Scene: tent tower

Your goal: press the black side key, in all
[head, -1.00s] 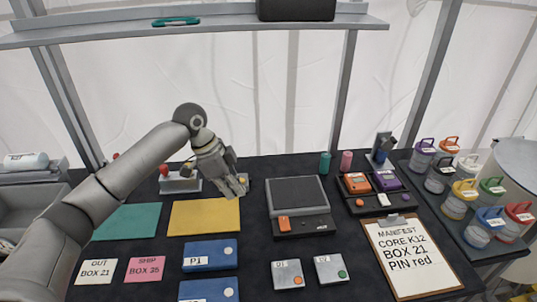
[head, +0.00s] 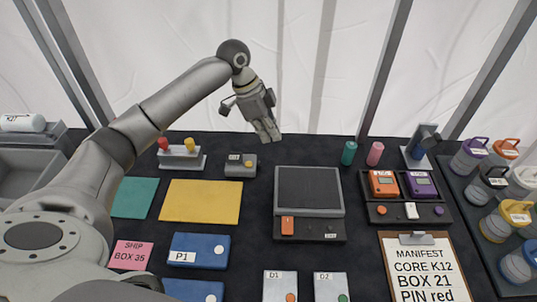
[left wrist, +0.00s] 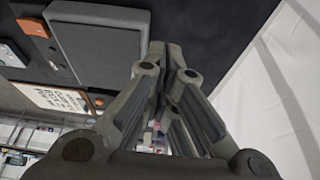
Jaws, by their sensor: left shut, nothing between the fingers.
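My left gripper (head: 267,131) is shut and empty, in the air behind the flat dark device (head: 340,230) and apart from it. In the left wrist view its closed fingers (left wrist: 165,48) point up, beside the device's grey pad (left wrist: 98,40). The device has an orange key (head: 287,226) at its front left and a small marked spot at its front right. I cannot tell which is the black side key. My right gripper is not in view.
A yellow mat (head: 200,202), a blue P1 box (head: 198,251) and a clipboard (head: 425,270) lie around. Teal and pink cylinders (head: 375,153) stand at the back. Lidded jars are at right.

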